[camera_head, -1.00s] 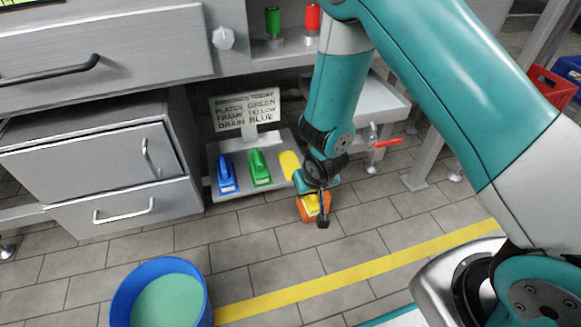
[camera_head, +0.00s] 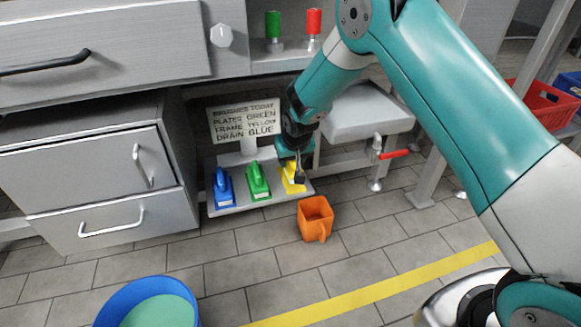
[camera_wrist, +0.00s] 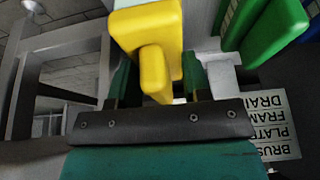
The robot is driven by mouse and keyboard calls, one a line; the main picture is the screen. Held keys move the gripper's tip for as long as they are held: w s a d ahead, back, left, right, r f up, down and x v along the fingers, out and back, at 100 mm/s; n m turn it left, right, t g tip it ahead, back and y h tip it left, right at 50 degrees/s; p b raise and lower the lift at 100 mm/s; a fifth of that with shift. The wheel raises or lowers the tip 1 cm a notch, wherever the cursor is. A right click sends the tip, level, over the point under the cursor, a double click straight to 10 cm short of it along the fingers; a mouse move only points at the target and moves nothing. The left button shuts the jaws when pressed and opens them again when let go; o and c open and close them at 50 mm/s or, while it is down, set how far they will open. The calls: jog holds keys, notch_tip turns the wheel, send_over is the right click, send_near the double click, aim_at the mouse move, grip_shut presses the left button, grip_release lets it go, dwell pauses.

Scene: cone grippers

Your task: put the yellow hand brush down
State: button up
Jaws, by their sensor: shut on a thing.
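The yellow hand brush (camera_head: 291,182) is in my gripper (camera_head: 298,170), at the right end of the low grey shelf (camera_head: 240,204). In the wrist view the yellow brush (camera_wrist: 148,30) sits between the two fingers of my gripper (camera_wrist: 158,85), which are shut on its handle. In the head view the brush is over or on the shelf's yellow spot; I cannot tell whether it touches. The green brush (camera_head: 258,182) stands just left of it, and the blue brush (camera_head: 223,188) further left. The green brush also shows in the wrist view (camera_wrist: 272,25).
A sign (camera_head: 245,121) stands behind the brushes, reading plates green, frame yellow, drain blue. An orange bucket (camera_head: 314,218) stands on the floor in front of the shelf. A white basin with a red-handled tap (camera_head: 394,154) is at the right. A blue tub (camera_head: 150,302) is at front left.

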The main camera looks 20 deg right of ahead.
aim_at(290, 164)
jog(key=shift+w+f+b, duration=0.15)
jog(key=shift+w+b, duration=0.25)
jog(key=shift+w, duration=0.55)
notch_tip(290, 164, down, 3)
jog(key=shift+s+r+b, duration=0.1)
jog(key=shift+b, duration=0.75)
jog(key=o, duration=0.9)
